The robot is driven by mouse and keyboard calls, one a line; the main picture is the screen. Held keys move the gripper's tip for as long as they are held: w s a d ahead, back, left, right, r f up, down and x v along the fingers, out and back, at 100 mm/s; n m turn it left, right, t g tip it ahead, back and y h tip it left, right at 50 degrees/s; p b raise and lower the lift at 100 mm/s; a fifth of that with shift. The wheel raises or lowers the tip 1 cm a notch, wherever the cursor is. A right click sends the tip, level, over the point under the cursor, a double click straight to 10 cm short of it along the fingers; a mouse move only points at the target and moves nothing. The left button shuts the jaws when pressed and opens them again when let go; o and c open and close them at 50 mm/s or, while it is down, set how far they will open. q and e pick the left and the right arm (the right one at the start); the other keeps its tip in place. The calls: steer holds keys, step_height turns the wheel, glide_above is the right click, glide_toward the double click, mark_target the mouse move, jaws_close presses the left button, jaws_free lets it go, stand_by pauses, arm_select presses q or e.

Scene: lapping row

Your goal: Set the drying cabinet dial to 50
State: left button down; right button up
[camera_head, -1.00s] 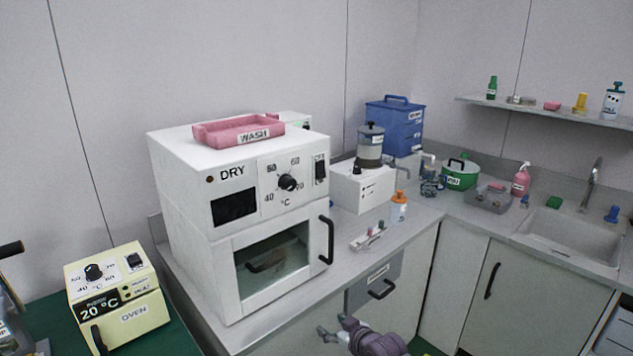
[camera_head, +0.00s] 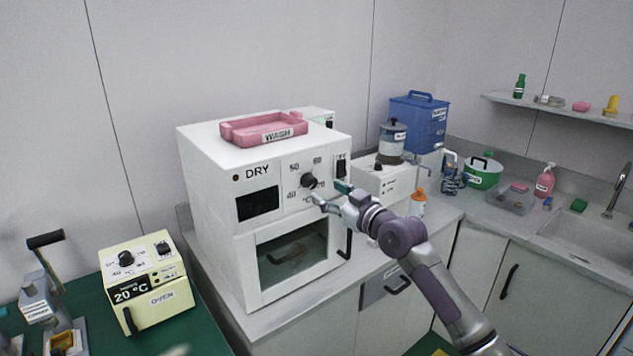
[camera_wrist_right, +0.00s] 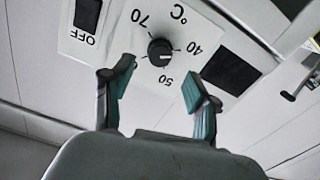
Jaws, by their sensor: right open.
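The white drying cabinet (camera_head: 210,165), marked DRY, stands on the grey counter. Its round black dial (camera_head: 309,181) is on the upper front, with numbers around it. In the right wrist view the dial (camera_wrist_right: 160,52) shows upside down; its white mark points to the right, toward the 40 side. My right gripper (camera_head: 330,194) is open in front of the panel. In the wrist view its teal-padded fingers (camera_wrist_right: 160,78) are spread on either side below the dial, apart from it, with the 50 between them. My left gripper is not clearly in view.
A black switch (camera_head: 341,169) sits right of the dial, a dark display (camera_head: 258,204) left. The cabinet's door handle (camera_head: 346,244) juts out below my arm. A pink WASH tray (camera_head: 250,131) lies on top. A yellow oven (camera_head: 150,285) stands at left.

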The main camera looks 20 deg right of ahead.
mark_target(313, 184)
steer(key=x, duration=0.5)
steer(key=shift+w+a, duration=0.1)
steer(key=shift+w, duration=0.2)
jaws_close()
